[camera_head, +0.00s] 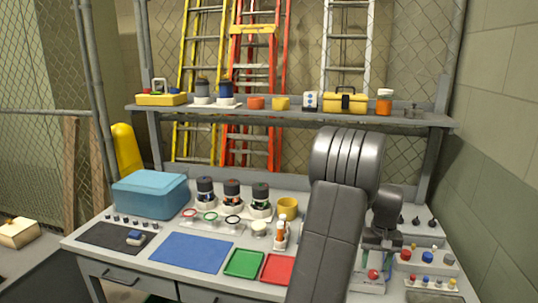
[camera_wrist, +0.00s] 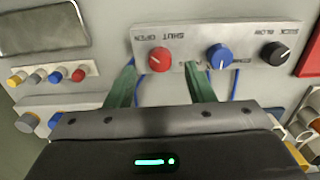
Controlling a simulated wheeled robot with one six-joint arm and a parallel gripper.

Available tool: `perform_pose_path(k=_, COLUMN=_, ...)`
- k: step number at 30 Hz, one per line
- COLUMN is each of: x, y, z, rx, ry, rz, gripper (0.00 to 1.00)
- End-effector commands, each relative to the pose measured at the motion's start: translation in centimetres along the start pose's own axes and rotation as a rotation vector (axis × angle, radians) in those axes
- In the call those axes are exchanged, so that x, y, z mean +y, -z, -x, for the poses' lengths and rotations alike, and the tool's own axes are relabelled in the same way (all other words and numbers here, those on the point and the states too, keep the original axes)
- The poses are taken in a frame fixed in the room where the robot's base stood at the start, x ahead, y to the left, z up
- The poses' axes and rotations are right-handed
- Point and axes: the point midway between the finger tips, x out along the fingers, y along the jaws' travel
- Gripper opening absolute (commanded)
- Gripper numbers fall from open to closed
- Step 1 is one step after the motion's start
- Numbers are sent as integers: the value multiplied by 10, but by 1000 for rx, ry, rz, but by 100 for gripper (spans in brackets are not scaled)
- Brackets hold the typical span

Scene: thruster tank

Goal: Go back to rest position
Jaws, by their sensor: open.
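My gripper (camera_wrist: 161,75) is open in the wrist view, with its two green fingers apart and nothing held between them. A pale control panel (camera_wrist: 185,68) lies beyond the fingertips. Its red knob (camera_wrist: 158,60) shows between the fingers, and its blue knob (camera_wrist: 220,57) is just right of the right finger. A black knob (camera_wrist: 273,52) is farther right. I cannot tell whether the fingertips touch the panel. In the head view my arm reaches over the right part of the bench, and my gripper (camera_head: 380,240) points down there, its fingers hard to make out.
The workbench (camera_head: 120,262) holds a blue box (camera_head: 150,194), a blue mat (camera_head: 192,253), a green tray (camera_head: 244,263) and a red tray (camera_head: 278,269). Small knobbed blocks (camera_head: 425,258) stand close right of my gripper. A shelf (camera_head: 290,114) crosses behind my arm. Ladders stand beyond it.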

Motion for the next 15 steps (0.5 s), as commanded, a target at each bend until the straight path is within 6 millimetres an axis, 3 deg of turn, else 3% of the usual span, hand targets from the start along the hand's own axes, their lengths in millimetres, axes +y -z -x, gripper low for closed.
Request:
perform_pose_path(k=4, x=0, y=-1, z=-30, rx=-5, ry=1, rz=0, gripper=49)
perform_pose_path(k=15, x=0, y=0, z=-30, rx=-1, ry=0, rz=-302, gripper=49)
